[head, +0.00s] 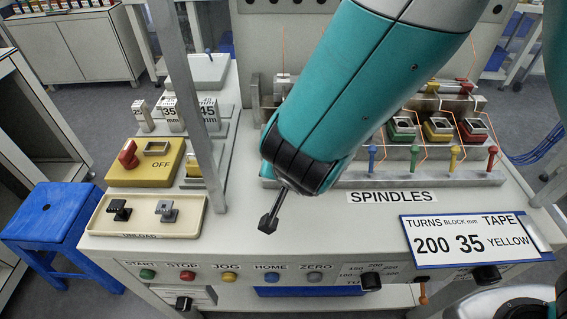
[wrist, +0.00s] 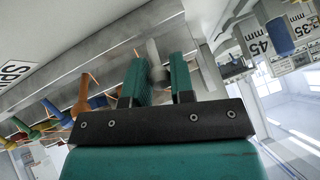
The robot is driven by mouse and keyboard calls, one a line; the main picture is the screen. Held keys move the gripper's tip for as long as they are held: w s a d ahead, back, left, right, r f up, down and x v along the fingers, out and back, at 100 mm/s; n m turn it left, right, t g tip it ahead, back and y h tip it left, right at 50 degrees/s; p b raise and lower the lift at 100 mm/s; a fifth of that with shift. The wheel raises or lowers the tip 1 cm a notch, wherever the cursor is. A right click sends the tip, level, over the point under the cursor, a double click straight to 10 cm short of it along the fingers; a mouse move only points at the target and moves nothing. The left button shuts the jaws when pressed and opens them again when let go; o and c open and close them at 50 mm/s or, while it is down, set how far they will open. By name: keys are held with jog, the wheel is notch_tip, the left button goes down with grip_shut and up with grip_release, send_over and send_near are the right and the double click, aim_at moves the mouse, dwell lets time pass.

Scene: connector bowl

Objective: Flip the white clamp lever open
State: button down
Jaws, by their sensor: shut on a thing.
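In the wrist view, my gripper (wrist: 160,68) has its two teal fingers closed around a pale grey-white piece (wrist: 154,54), which looks like the white clamp lever. Only part of it shows between the fingers, and I cannot tell its angle. In the head view my teal arm reaches down across the spindle row and hides the gripper and the white lever. An orange lever (wrist: 81,100) stands just left of the gripper in the wrist view.
Right of my arm stand blue (head: 371,156), green (head: 414,156), yellow (head: 454,156) and red (head: 492,157) levers. A sign (head: 472,240) stands at front right. A beige unload tray (head: 187,229) and a grey post (head: 196,110) are at left.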

dwell(0.3)
jog(key=c, duration=1)
grip_release()
jog(key=v, duration=1.7)
jog(key=shift+s+d+r, duration=0.1)
jog(key=shift+s+r, duration=0.05)
